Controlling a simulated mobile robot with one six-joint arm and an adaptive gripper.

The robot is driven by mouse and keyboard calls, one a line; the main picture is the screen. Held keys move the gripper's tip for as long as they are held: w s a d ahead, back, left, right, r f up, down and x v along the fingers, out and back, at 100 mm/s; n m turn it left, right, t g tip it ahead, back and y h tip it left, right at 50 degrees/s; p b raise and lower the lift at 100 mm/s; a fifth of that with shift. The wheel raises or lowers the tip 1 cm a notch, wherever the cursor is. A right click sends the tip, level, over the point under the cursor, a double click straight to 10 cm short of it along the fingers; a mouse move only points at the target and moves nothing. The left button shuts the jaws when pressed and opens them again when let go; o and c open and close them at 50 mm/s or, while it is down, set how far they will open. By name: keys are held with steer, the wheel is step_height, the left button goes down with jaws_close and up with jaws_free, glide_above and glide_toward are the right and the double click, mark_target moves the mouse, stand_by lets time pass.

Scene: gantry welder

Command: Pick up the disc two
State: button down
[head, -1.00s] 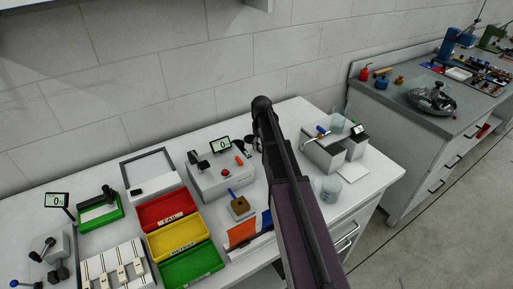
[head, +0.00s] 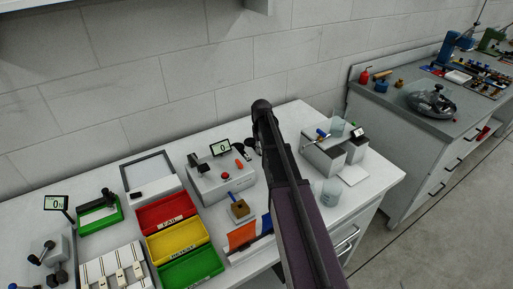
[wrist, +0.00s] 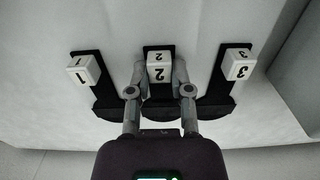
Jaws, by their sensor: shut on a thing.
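In the wrist view, three dark holders stand in a row with white number blocks 1, 2 and 3. The middle one carries the white block marked 2 (wrist: 159,66). The dark, round-edged disc two (wrist: 160,103) shows below that block, between my fingers. My gripper (wrist: 159,76) has one finger on each side of this middle piece and is shut on it. Its exact contact points are hard to make out.
Holder 1 (wrist: 83,69) and holder 3 (wrist: 237,65) stand close on either side of my fingers.

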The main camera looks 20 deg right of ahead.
steer(key=shift+r, duration=0.15)
step_height(320, 180, up, 4)
steer(key=p, duration=0.3)
steer(key=shift+f+p, duration=0.25)
steer(key=shift+p, duration=0.15)
steer(key=s, duration=1)
steer(key=s+a+r+p, duration=0.1)
steer(key=s, duration=0.5)
steer(key=shift+r, duration=0.1)
steer(key=shift+r, duration=0.15)
step_height(320, 180, up, 16)
steer(key=p, duration=1.7)
steer(key=shift+r, duration=0.25)
